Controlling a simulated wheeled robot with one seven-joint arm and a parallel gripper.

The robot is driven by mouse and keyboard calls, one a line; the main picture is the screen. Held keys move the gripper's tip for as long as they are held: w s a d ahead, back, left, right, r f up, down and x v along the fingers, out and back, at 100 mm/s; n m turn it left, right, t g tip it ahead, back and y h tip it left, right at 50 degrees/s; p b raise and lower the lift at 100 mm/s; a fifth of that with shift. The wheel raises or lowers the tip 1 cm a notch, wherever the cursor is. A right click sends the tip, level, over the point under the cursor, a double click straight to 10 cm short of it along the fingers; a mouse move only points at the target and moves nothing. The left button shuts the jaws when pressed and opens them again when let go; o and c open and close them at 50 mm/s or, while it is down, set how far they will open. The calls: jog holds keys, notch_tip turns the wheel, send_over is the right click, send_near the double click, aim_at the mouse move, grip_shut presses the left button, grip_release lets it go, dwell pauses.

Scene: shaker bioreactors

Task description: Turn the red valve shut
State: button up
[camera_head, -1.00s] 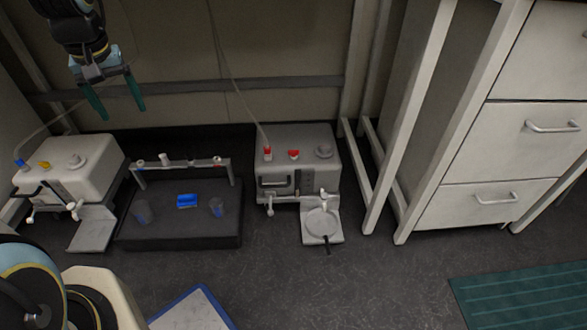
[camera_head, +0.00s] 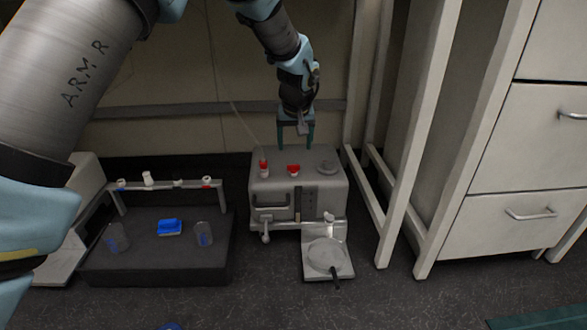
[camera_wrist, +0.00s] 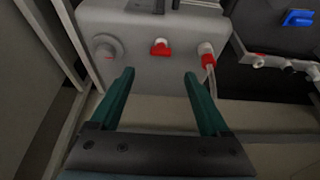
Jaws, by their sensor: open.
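The red valve (camera_head: 293,170) is a small red handle with a white part, on top of the grey bioreactor box (camera_head: 325,188) at the centre. In the wrist view the red valve (camera_wrist: 161,49) lies just beyond the fingertips, roughly midway between them. My gripper (camera_head: 296,147) points down at the back edge of the box, with its two green fingers apart and empty. The wrist view shows the same open gripper (camera_wrist: 159,73), not touching the valve.
A red-collared tube fitting (camera_head: 264,168) stands left of the valve, and a grey round knob (camera_head: 327,167) right of it. A dark shaker platform (camera_head: 160,250) with a rack and beakers is to the left. White frame legs (camera_head: 397,235) and drawers (camera_head: 500,230) are at right.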

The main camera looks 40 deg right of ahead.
aim_at(293, 165)
jog(key=b+x, duration=0.3)
jog(key=x, duration=0.6)
jog(key=shift+f+b, duration=0.25)
jog(key=shift+b, duration=0.15)
grip_shut()
